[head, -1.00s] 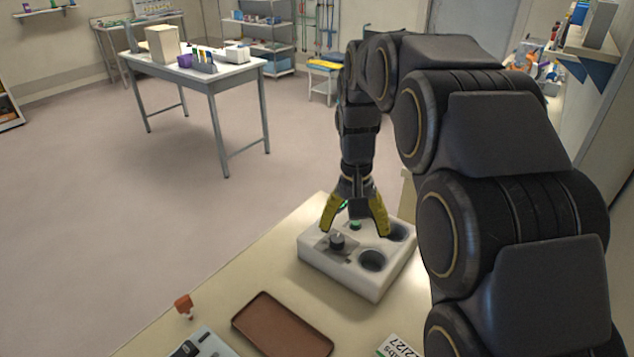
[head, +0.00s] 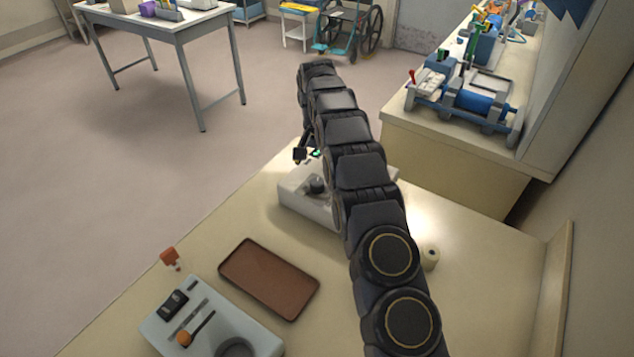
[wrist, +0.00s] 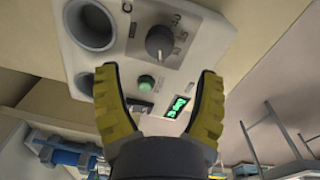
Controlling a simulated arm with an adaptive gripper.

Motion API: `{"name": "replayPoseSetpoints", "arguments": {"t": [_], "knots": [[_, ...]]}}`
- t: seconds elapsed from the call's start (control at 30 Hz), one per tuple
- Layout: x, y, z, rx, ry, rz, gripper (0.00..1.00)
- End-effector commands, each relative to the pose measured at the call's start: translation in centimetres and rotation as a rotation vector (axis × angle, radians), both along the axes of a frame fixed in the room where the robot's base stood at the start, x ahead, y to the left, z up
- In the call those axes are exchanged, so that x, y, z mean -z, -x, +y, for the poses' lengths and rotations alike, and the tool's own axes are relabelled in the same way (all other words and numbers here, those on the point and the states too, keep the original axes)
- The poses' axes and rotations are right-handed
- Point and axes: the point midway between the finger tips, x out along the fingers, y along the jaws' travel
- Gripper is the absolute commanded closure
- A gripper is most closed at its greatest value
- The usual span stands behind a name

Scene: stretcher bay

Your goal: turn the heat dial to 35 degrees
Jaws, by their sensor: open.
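The heat dial (wrist: 160,43) is a dark round knob on the white warmer unit (wrist: 206,38), with faint scale marks beside it. In the head view the dial (head: 316,184) shows on top of the white unit (head: 296,199), partly beside my arm. My gripper (wrist: 158,75) is open, its yellow fingers spread apart with nothing between them. In the wrist view the dial lies beyond the fingertips, apart from them. A green button (wrist: 146,83) and a lit green display (wrist: 178,106) sit between the fingers in that view; I cannot read the display. In the head view my arm hides most of the gripper.
The unit has two round wells, the larger one (wrist: 92,24) beside the dial. A brown tray (head: 268,278), a grey tool holder (head: 225,325) and a small orange-topped item (head: 170,257) are on the bench. A roll (head: 429,257) stands right of my arm.

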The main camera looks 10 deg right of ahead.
Motion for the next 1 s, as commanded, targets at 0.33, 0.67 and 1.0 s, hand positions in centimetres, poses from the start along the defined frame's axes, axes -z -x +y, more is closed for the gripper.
{"name": "replayPoseSetpoints", "arguments": {"t": [0.33, 0.67, 1.0], "knots": [[5.4, 0.2, -0.2, -0.001, 0.0, 0.002, 0.31], [6.7, 0.2, -0.2, -0.001, -0.001, 0.001, 0.31], [6.7, 0.2, -0.2, -0.001, -0.001, 0.001, 0.95]]}}
